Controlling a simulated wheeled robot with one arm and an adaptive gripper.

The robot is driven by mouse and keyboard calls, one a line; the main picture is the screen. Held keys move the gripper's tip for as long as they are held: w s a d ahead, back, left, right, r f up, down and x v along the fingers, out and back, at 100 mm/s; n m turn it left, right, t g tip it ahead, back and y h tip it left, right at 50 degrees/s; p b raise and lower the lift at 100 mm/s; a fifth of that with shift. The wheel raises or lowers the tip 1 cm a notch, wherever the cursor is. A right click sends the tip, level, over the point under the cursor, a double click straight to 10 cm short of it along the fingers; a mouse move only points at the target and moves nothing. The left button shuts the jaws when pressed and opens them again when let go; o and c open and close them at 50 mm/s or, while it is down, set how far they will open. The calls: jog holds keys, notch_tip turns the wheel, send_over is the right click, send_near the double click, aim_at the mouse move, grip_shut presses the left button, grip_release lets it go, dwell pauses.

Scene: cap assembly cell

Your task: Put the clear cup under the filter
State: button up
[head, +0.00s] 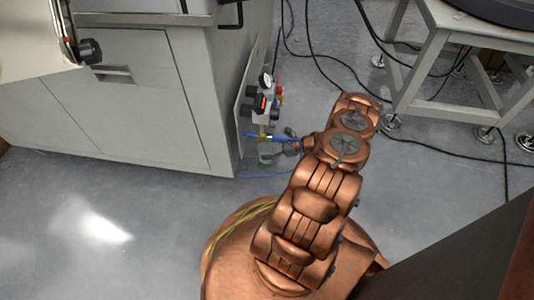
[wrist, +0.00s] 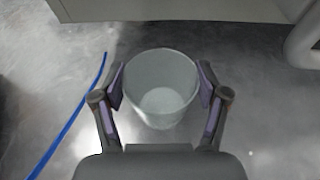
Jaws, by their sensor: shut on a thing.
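The clear cup (wrist: 162,100) is in the wrist view, open end toward the camera, between the two fingers of my gripper (wrist: 161,84). My gripper is shut on the cup, with its purple pads at the cup's left and right sides. In the head view a small unit with a gauge, dark parts and a red mark, which looks like the filter assembly (head: 262,106), is mounted on the cabinet's right side. My arm reaches up beside it on the right.
A grey cabinet (head: 120,110) fills the left. A blue hose (wrist: 75,118) runs along the floor. Black cables (head: 318,62) cross the floor behind my arm. A grey metal stand (head: 438,60) is at the upper right. The floor at lower left is clear.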

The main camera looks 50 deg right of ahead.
jog(key=shift+f, duration=0.9)
jog(key=shift+f, duration=0.2)
jog(key=o, duration=1)
jog(key=shift+r, duration=0.1)
jog(key=shift+r, duration=0.15)
jog(key=p+v, duration=0.3)
jog(key=v, duration=0.9)
jog(key=shift+w, duration=0.1)
